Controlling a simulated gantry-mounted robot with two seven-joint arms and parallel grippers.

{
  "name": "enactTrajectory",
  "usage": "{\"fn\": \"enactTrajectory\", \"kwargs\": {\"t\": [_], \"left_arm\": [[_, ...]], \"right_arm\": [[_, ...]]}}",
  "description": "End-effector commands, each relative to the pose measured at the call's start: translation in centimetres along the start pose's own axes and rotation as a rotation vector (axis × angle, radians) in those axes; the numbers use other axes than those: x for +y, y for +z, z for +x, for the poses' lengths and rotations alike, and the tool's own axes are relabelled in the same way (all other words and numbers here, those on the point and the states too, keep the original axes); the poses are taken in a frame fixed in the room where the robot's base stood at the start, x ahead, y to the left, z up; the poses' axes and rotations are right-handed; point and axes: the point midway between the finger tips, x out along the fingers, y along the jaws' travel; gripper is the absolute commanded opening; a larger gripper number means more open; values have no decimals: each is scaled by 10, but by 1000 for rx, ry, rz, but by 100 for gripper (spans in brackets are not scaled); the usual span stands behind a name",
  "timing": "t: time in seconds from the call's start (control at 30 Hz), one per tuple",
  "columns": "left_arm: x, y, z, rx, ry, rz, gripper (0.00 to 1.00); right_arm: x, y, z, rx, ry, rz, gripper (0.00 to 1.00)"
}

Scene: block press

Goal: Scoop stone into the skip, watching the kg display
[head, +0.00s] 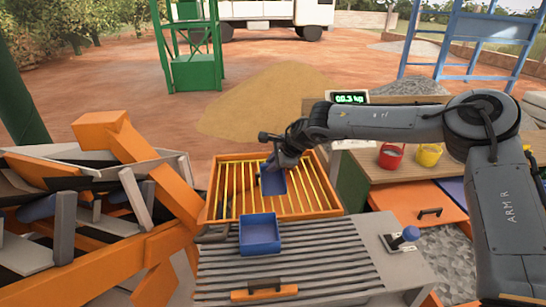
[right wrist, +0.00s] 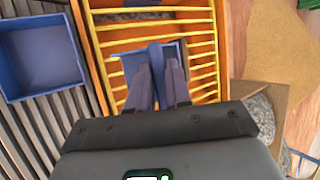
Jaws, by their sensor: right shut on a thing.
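My right gripper (head: 284,162) is shut on the handle of a blue scoop (head: 272,183). It holds the scoop over the yellow bars of an orange-framed hopper (head: 218,183). In the right wrist view the scoop (right wrist: 184,50) shows beyond the fingers (right wrist: 157,85); whether it holds stone is hidden. A kg display (head: 350,98) is lit green; its digits look like 00.3 or 08.3. Grey stone (head: 452,262) lies in a bay at the lower right. An open blue box (head: 259,233) stands on the slats, apart from the scoop; I cannot tell whether it is the skip. My left gripper is out of view.
A slatted bed (head: 330,262) with an orange handled bar (head: 264,292) lies in front. A blue-knobbed lever (head: 409,234) stands to its right. Red (head: 391,156) and yellow (head: 429,155) buckets stand on the bench. Orange machinery (head: 100,135) fills the left.

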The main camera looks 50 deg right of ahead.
Motion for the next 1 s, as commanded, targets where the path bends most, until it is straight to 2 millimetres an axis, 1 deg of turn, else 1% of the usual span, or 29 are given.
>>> {"fn": "enactTrajectory", "kwargs": {"t": [0.03, 0.57, 0.8, 1.0], "left_arm": [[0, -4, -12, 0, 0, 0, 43], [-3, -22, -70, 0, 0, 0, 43], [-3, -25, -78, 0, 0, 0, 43], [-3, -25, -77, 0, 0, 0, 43]], "right_arm": [[-5, 3, -6, 2, 24, 10, 0], [-15, 9, -20, 5, 359, 157, 0], [-15, 10, -22, 3, 463, 204, 0], [-15, 10, -22, 1, 469, 208, 0]]}}
